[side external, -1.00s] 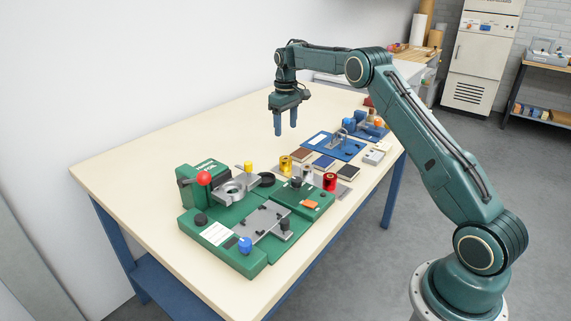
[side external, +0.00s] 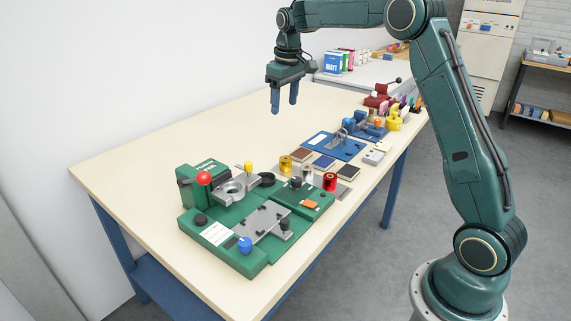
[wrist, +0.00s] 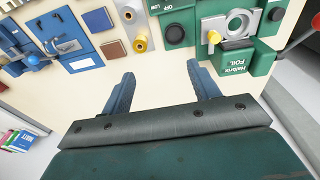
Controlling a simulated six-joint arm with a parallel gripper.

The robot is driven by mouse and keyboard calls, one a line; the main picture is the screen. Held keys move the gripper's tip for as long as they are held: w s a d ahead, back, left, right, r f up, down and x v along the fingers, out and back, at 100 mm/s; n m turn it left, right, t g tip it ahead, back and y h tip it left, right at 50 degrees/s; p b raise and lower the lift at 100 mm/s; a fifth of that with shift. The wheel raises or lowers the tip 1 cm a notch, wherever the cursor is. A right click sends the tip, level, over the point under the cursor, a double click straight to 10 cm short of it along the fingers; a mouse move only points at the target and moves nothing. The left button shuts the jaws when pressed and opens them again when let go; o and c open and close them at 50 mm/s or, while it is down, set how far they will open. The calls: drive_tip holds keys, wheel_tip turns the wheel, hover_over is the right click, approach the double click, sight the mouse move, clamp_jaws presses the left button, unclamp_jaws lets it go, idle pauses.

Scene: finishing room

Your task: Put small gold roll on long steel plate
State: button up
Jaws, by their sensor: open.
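A gold roll (side external: 285,163) stands upright in a row with a silver roll (side external: 307,172) and a red roll (side external: 329,181). A long grey steel plate (side external: 343,188) runs under or along this row; I cannot tell whether the gold roll rests on its end or beside it. In the wrist view the gold roll (wrist: 141,43) shows near the top, beyond my fingertips. My gripper (side external: 284,108) is open and empty, pointing down, high above the table behind the rolls; its two blue fingers (wrist: 160,82) also show in the wrist view.
A green foil machine (side external: 230,215) with a red ball knob and a yellow knob stands at the front left. Dark and brown flat blocks (side external: 323,161) and a blue fixture (side external: 334,145) lie right of the rolls. The table's rear left is clear.

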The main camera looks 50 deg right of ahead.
drive_tip(key=s+a+r+t, duration=0.1)
drive_tip(key=s+a+r, duration=0.35)
drive_tip(key=s, duration=0.35)
drive_tip(key=s+a+r+t, duration=0.1)
drive_tip(key=s+a+r, duration=0.4)
drive_tip(key=s, duration=0.4)
drive_tip(key=s+a+f+t, duration=0.1)
drive_tip(key=s+a+f, duration=0.2)
drive_tip(key=s, duration=0.6)
drive_tip(key=s+a+f+t, duration=0.1)
drive_tip(key=s+a+f, duration=0.2)
drive_tip(key=s, duration=0.5)
drive_tip(key=shift+s+a+f, duration=0.2)
drive_tip(key=shift+s+f, duration=0.2)
drive_tip(key=shift+f, duration=0.35)
